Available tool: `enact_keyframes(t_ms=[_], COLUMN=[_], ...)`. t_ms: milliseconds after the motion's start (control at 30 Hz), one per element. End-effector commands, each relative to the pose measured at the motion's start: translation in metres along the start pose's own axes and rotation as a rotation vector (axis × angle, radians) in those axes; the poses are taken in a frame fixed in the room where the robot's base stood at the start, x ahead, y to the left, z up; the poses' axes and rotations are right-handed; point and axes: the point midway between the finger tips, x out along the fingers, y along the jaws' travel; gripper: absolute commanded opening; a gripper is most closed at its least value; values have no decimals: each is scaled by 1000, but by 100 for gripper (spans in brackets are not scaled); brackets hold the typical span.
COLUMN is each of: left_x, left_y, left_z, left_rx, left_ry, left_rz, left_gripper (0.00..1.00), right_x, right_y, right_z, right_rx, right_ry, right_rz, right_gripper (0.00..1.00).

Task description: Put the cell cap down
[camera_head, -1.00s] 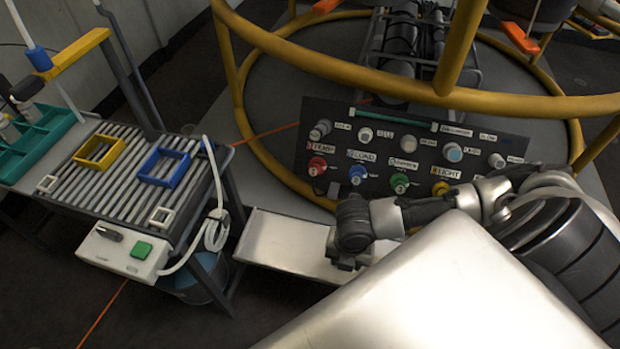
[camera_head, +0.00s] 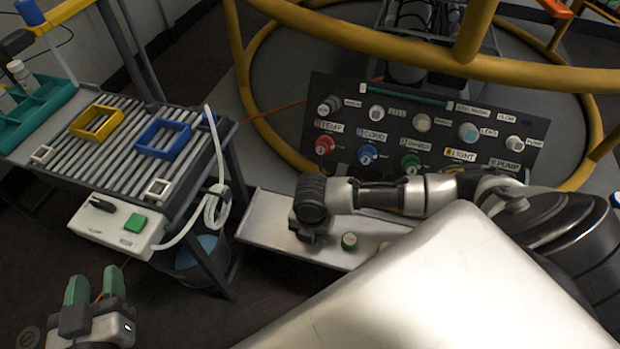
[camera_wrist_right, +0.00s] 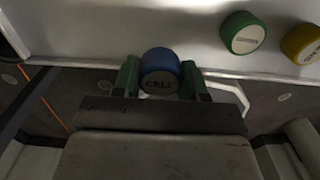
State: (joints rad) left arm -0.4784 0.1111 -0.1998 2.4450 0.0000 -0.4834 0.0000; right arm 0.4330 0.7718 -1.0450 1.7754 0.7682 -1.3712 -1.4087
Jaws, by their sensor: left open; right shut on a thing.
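The blue cell cap (camera_wrist_right: 159,70), lettered CELL, is between the green fingertips of my right gripper (camera_wrist_right: 160,82) in the right wrist view. The gripper is shut on it. Behind it is the pale metal tray (camera_wrist_right: 100,25), and the cap overlaps the tray's edge; I cannot tell whether it touches. In the head view my right gripper (camera_head: 308,234) is over the left part of the tray (camera_head: 268,215), and the cap is hidden there. My left gripper (camera_head: 94,290), with green fingers, is open and empty at the lower left, above the floor.
A green cap (camera_head: 349,241) lies on the tray right of my right gripper, with a yellow cap (camera_wrist_right: 302,42) beside it. A labelled panel (camera_head: 420,125) stands behind. A slatted table (camera_head: 115,165) with yellow and blue frames is at the left.

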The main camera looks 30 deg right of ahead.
Motion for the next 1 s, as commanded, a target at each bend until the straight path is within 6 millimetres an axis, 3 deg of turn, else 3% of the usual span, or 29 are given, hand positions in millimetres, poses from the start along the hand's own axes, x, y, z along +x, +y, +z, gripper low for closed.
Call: enact_keyframes(t_ms=[267, 600, 1000], left_x=[2, -8, -11], left_y=[3, 11, 11], left_z=[-17, -60, -66], left_rx=[-3, -13, -15], left_ry=[149, 511, 552], left_rz=[9, 28, 30], left_gripper=[43, 43, 43], right_x=[12, 41, 43], right_y=[4, 4, 4], right_z=[1, 1, 1], right_rx=[-1, -1, -1], right_ry=[0, -1, -1], right_rz=[-1, 0, -1], right_gripper=[5, 5, 5])
